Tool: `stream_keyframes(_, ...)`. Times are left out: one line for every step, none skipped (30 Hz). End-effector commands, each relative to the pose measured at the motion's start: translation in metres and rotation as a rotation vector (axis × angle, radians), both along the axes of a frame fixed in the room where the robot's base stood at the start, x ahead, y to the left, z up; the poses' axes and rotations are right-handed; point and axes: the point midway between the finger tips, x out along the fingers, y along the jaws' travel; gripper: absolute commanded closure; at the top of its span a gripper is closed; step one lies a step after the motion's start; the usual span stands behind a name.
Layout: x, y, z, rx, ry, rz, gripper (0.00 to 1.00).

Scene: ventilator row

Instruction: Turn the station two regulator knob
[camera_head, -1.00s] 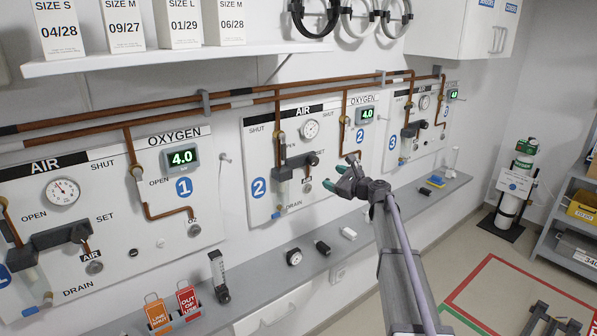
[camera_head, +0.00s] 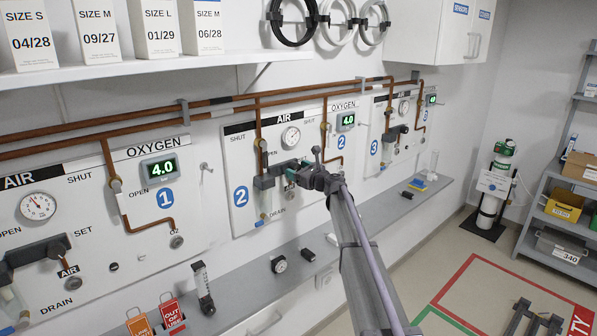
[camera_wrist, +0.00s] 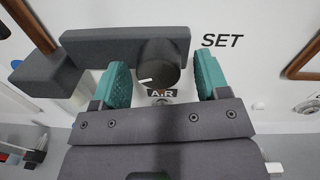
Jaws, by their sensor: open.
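The station two regulator is a dark grey block (camera_head: 264,182) on the middle panel, under the AIR gauge (camera_head: 291,137). In the wrist view its body (camera_wrist: 105,48) runs left from a round dark knob (camera_wrist: 160,54) with a white pointer mark. SET is printed right of the knob and an AIR label below it. My gripper (camera_wrist: 161,72) is open, with one teal finger on each side of the knob. Gaps show between fingers and knob; I cannot tell whether either touches. In the head view my gripper (camera_head: 291,174) hides the knob.
Copper pipes (camera_head: 225,113) cross above. Station one's panel is left, station three's right.

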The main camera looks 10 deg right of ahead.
Motion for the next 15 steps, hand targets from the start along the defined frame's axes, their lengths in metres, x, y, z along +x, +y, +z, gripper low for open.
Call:
stream_keyframes(-0.0001,0.0000,0.0000,0.000,0.000,0.000,0.31)
stream_keyframes(-0.0004,-0.0001,0.0000,0.000,0.000,0.000,0.31)
stream_keyframes(-0.0005,-0.0001,0.0000,0.000,0.000,0.000,0.31)
stream_keyframes(-0.0006,-0.0002,0.0000,0.000,0.000,0.000,0.31)
stream_keyframes(-0.0007,-0.0002,0.0000,0.000,0.000,0.000,0.33)
stream_keyframes(-0.0006,-0.0003,0.0000,0.000,0.000,0.000,0.37)
stream_keyframes(-0.0006,-0.0003,0.0000,0.000,0.000,0.000,0.40)
stream_keyframes(-0.0007,-0.0004,0.0000,0.000,0.000,0.000,0.43)
stream_keyframes(-0.0007,-0.0004,0.0000,0.000,0.000,0.000,0.47)
stream_keyframes(-0.0008,-0.0004,0.0000,0.000,0.000,0.000,0.50)
stream_keyframes(-0.0008,-0.0004,0.0000,0.000,0.000,0.000,0.53)
stream_keyframes(-0.0008,-0.0004,0.0000,0.000,0.000,0.000,0.56)
stream_keyframes(-0.0008,-0.0005,0.0000,0.000,0.000,0.000,0.59)
stream_keyframes(-0.0008,-0.0005,0.0000,0.000,0.000,0.000,0.62)
stream_keyframes(-0.0008,-0.0005,0.0000,0.000,0.000,0.000,0.66)
